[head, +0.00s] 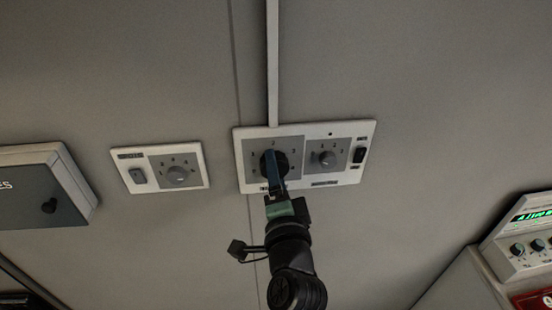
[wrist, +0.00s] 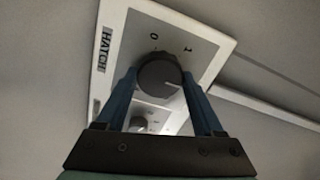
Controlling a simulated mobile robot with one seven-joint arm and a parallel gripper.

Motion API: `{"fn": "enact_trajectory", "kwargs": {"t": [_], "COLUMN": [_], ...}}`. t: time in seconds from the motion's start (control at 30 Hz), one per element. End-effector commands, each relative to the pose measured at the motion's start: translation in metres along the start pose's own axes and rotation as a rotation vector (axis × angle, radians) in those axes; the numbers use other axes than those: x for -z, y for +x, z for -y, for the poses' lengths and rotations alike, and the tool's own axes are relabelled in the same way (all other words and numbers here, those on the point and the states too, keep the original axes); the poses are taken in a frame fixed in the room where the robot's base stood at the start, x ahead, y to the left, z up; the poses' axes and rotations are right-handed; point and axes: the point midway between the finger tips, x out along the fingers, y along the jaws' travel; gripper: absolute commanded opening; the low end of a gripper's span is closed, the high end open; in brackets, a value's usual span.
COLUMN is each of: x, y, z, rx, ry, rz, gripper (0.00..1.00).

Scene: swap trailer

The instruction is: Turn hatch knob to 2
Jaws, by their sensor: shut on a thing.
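The hatch knob (wrist: 158,72) is a round dark dial on a white wall panel (wrist: 128,22) labelled HATCH. It also shows in the head view (head: 281,158), partly behind my gripper. My gripper (head: 272,165) reaches up to it, and in the wrist view its two blue fingers (wrist: 160,80) stand on either side of the knob, shut on it. The marks 0 and 1 show above the knob. A pale pointer line on the knob points to the right, past the 1 mark. The mark 2 is not readable in the wrist view, where the right finger covers part of the panel.
A smaller knob (head: 327,158) and a dark switch (head: 359,155) share the panel to the right. Another panel (head: 204,160) with a switch and knob is to the left. A grey box (head: 40,200) is far left. A conduit (head: 272,60) runs up the wall.

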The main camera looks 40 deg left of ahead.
Motion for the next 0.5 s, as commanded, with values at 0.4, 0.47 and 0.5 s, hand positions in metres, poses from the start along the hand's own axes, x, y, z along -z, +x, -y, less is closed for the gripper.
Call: {"fn": "enact_trajectory", "kwargs": {"t": [0.4, 0.47, 0.5], "x": [-0.0007, -0.0007, -0.0007], "y": [0.0, 0.0, 0.0], "z": [-0.001, -0.001, -0.001], "rx": [-0.002, -0.002, -0.002], "ry": [0.011, 0.011, 0.011], "rz": [0.001, 0.001, 0.001], "gripper": [0.13, 0.71, 0.78]}}
